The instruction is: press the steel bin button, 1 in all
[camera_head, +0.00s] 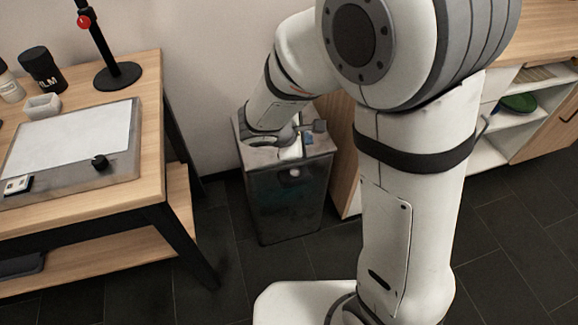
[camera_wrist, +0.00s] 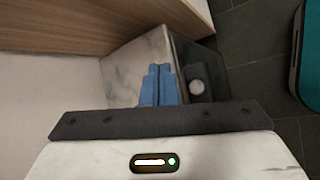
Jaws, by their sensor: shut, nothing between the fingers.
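The steel bin (camera_head: 285,205) stands on the dark floor between the wooden table and the wooden cabinet. Its round pale button (camera_head: 294,173) is high on the dark front face. In the wrist view the button (camera_wrist: 196,87) is just right of my fingers. My gripper (camera_head: 308,139) is over the bin's top, near the front edge and above the button's height. Its blue fingers (camera_wrist: 159,68) are together and empty in the wrist view. I cannot tell whether they touch the bin's top (camera_wrist: 138,65). My arm hides part of the bin's top.
The wooden table (camera_head: 150,120) at left carries a lamp stand (camera_head: 118,76), a flat light panel (camera_head: 70,140) and small jars. The wooden cabinet (camera_head: 343,150) stands close at the bin's right. Dark floor (camera_head: 235,265) in front of the bin is clear.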

